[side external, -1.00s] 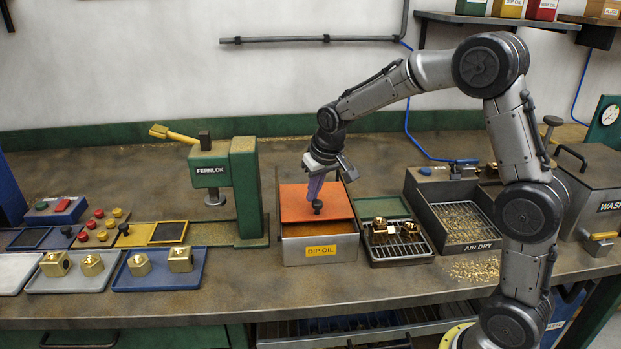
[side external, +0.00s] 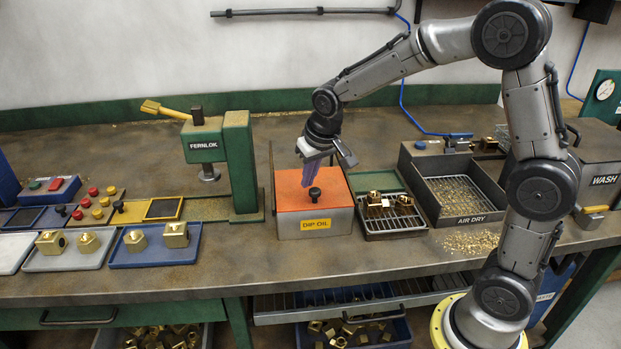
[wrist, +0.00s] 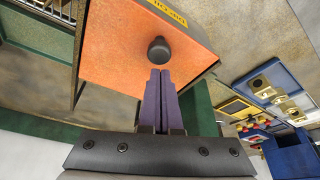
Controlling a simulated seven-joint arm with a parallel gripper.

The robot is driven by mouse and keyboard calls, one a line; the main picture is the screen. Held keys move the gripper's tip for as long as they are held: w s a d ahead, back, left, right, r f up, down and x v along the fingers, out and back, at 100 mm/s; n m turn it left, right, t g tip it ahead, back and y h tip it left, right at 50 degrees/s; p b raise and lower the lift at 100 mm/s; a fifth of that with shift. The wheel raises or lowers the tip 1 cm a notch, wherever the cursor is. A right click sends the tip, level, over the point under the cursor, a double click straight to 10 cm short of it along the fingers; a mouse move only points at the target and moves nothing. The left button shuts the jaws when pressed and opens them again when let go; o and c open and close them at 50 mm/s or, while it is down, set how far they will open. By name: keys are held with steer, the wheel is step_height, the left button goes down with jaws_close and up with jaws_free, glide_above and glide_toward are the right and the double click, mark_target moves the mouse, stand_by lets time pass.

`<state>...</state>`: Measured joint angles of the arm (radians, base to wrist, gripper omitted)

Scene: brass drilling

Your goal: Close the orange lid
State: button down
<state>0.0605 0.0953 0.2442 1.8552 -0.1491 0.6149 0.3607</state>
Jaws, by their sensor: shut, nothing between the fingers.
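The orange lid (side external: 296,194) lies flat across the top of the grey dip oil box (side external: 318,224), and no opening shows in the side view. A black knob (side external: 314,193) stands near the lid's front edge. My gripper (side external: 307,184) points down over the lid with its purple fingers shut and empty, just behind the knob. In the wrist view the fingertips (wrist: 160,72) sit close to the knob (wrist: 159,49) over the orange lid (wrist: 120,50). Whether the tips touch the lid or knob I cannot tell.
A rack tray (side external: 397,222) with brass parts stands close on the right of the box. The green Fernlok press (side external: 238,165) stands to its left. Blue and grey trays (side external: 155,257) with brass pieces are farther left. Bare bench lies in front of the box.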

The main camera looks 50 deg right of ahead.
mark_target(301, 191)
steer(key=w, duration=0.1)
steer(key=w+r, duration=0.1)
steer(key=w+d, duration=0.1)
steer(key=shift+r, duration=0.3)
steer(key=s+a+r+t, duration=0.1)
steer(key=s+r, duration=0.2)
steer(key=r, duration=0.4)
steer(key=s+a+r, duration=0.1)
steer(key=s+r, duration=0.3)
steer(key=r, duration=0.2)
steer(key=s+a+r+t, duration=0.1)
steer(key=s+r, duration=0.1)
steer(key=s, duration=0.5)
steer(key=s+a+f+n, duration=0.1)
steer(key=s+f, duration=0.3)
steer(key=s, duration=0.3)
steer(key=s+a+f+n+y, duration=0.1)
steer(key=s+f+n, duration=0.1)
steer(key=s+f, duration=0.3)
steer(key=s, duration=0.3)
steer(key=shift+s+a, duration=0.25)
steer(key=shift+s, duration=0.05)
